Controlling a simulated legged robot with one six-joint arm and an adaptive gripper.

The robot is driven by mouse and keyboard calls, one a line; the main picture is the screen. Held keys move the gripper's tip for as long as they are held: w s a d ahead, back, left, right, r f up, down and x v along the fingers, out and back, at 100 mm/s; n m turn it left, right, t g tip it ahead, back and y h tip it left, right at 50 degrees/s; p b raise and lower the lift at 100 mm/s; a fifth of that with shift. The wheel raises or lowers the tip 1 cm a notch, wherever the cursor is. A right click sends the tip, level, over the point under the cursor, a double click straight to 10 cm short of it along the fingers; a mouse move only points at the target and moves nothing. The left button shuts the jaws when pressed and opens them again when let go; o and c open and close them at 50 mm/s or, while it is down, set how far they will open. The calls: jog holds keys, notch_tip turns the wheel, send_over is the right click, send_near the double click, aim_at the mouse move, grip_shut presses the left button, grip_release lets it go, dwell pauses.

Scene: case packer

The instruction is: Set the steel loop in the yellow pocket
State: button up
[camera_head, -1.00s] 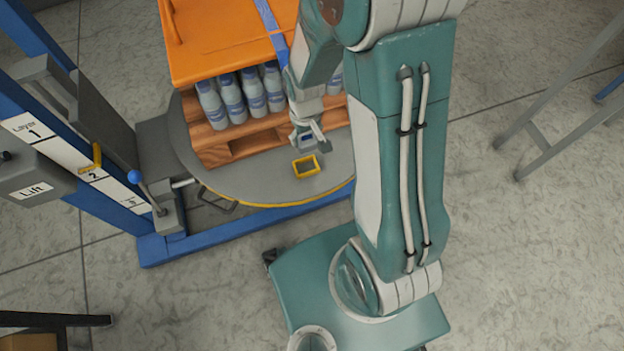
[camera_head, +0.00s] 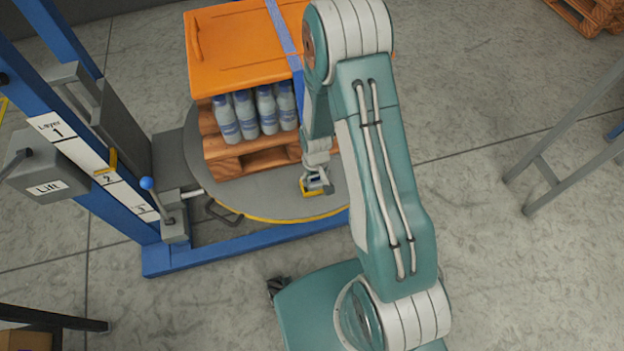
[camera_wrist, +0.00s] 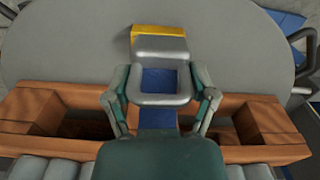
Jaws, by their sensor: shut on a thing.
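The steel loop (camera_wrist: 183,97) is a grey frame, with blue showing through its opening, in the wrist view. My gripper (camera_wrist: 160,85) is shut on it, with a finger at each side. The yellow pocket (camera_wrist: 143,31) shows as a yellow edge just beyond the loop, and the loop and gripper hide most of it. In the head view my gripper (camera_head: 315,180) is right over the yellow pocket (camera_head: 317,193), which sits on the grey turntable near its front edge. I cannot tell whether the loop is inside the pocket or just above it.
A wooden pallet (camera_head: 233,164) with several bottles under an orange cover (camera_head: 235,48) stands on the turntable (camera_head: 262,198), close behind my gripper. A blue strap (camera_head: 281,27) crosses the cover. A blue lift frame (camera_head: 125,205) stands left. The turntable's front is mostly clear.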

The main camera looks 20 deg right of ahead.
aim_at(312, 180)
jog(key=w+f, duration=0.1)
jog(key=f, duration=0.1)
jog(key=w+f, duration=0.2)
jog(key=shift+w+d, duration=0.1)
jog(key=shift+w, duration=0.05)
jog(key=shift+w+f, duration=0.2)
jog(key=shift+f, duration=1.55)
jog(key=o, duration=1.1)
jog(key=shift+o, duration=0.2)
